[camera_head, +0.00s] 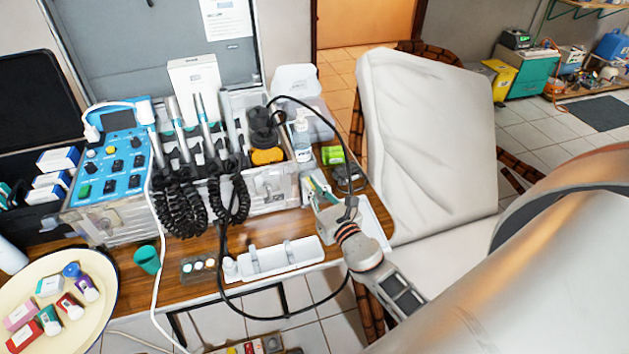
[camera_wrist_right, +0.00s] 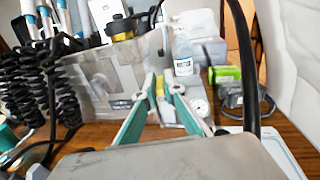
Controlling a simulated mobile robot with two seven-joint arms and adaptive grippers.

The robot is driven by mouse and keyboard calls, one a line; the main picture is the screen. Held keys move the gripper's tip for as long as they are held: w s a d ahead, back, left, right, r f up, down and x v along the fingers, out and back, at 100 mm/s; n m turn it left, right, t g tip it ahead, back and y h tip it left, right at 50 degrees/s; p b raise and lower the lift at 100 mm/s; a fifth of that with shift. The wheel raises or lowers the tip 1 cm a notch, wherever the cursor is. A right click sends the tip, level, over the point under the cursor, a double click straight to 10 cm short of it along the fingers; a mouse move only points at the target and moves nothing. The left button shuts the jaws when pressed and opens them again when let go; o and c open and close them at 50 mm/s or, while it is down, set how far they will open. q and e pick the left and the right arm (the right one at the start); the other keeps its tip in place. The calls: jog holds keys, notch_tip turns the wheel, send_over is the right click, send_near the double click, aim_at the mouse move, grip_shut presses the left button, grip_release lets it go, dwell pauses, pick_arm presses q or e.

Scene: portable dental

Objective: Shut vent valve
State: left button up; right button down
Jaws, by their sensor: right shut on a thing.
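My right gripper (camera_head: 318,192) reaches in from the lower right to the right end of the metal dental unit (camera_head: 272,189). In the right wrist view its two green fingers (camera_wrist_right: 162,90) are closed in around a small yellow part (camera_wrist_right: 160,86), which looks like the valve's handle, beside the unit's right side. The fingertips hide much of it, and I cannot tell how far the handle is turned. A small round white gauge (camera_wrist_right: 199,107) sits just right of the fingers. My left gripper is not in view.
A black hose (camera_head: 351,160) loops close around my right gripper. A clear bottle (camera_head: 301,138) and a green box (camera_head: 333,155) stand behind it. A white tray (camera_head: 275,261) lies in front on the wooden table, and a white chair (camera_head: 425,140) stands at the right.

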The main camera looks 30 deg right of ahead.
jog(key=shift+a+m+h, duration=0.25)
jog(key=shift+m+h, duration=0.25)
jog(key=shift+h, duration=0.3)
jog(key=shift+a+f+m+g+h+p, duration=0.15)
jog(key=shift+m+g+h+p, duration=0.25)
jog(key=shift+h, duration=0.4)
jog(key=c, duration=2.1)
grip_release()
jog(key=shift+w, duration=0.1)
jog(key=shift+c, duration=0.2)
jog(key=v, duration=1.2)
